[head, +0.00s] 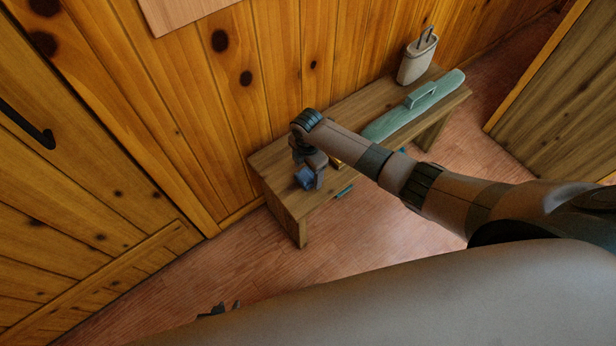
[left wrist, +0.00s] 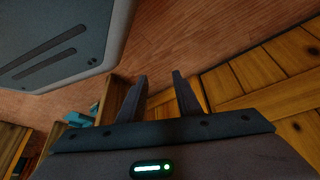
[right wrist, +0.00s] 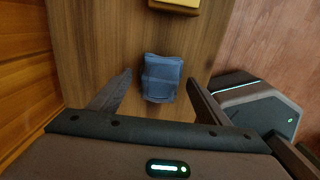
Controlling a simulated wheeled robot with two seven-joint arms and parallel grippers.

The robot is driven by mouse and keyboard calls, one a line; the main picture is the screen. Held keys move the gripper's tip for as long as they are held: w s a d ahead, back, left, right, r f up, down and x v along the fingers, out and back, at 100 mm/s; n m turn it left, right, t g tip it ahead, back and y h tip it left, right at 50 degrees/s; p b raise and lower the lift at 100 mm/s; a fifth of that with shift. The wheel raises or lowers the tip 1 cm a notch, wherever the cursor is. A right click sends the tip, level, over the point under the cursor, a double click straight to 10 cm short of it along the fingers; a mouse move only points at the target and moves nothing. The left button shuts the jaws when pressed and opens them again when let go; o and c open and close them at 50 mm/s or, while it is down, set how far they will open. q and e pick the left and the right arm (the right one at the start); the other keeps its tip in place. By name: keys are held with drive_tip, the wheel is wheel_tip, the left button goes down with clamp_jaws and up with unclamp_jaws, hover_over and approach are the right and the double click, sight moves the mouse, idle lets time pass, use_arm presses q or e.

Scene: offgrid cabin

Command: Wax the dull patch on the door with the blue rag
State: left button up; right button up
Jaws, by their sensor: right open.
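The blue rag (right wrist: 161,78) lies folded on the wooden bench (right wrist: 90,40). In the right wrist view it sits between the two fingertips of my right gripper (right wrist: 159,84), with a gap on each side. In the head view the rag (head: 304,179) is at the bench's near left end, partly covered by my right gripper (head: 312,172). My left gripper (left wrist: 160,85) is open and empty; its tips (head: 222,309) show low in the head view, over the floor. The plank door (head: 80,190) with a black handle (head: 27,125) is at the left. I cannot make out a dull patch.
A yellow block-like thing (right wrist: 176,4) lies on the bench beyond the rag. A long green case with a handle (head: 412,106) and a pale container (head: 417,60) stand farther along the bench. Teal items show below the bench. Bare floor (head: 290,275) lies before the bench and door.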

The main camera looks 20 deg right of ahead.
drive_tip(key=c, duration=1.4)
drive_tip(key=shift+r+p, duration=0.3)
drive_tip(key=shift+r, duration=0.2)
drive_tip(key=shift+r+p, duration=0.75)
drive_tip(key=shift+p, duration=0.3)
drive_tip(key=shift+r+p, duration=0.85)
drive_tip(key=shift+p, duration=0.05)
drive_tip(key=shift+r, duration=0.15)
drive_tip(key=shift+r+p, duration=0.5)
drive_tip(key=shift+p, duration=0.15)
use_arm(q)
drive_tip(key=s, duration=0.6)
drive_tip(key=shift+s+a+f, duration=0.25)
drive_tip(key=shift+s, duration=0.1)
use_arm(e)
drive_tip(key=shift+r, duration=0.25)
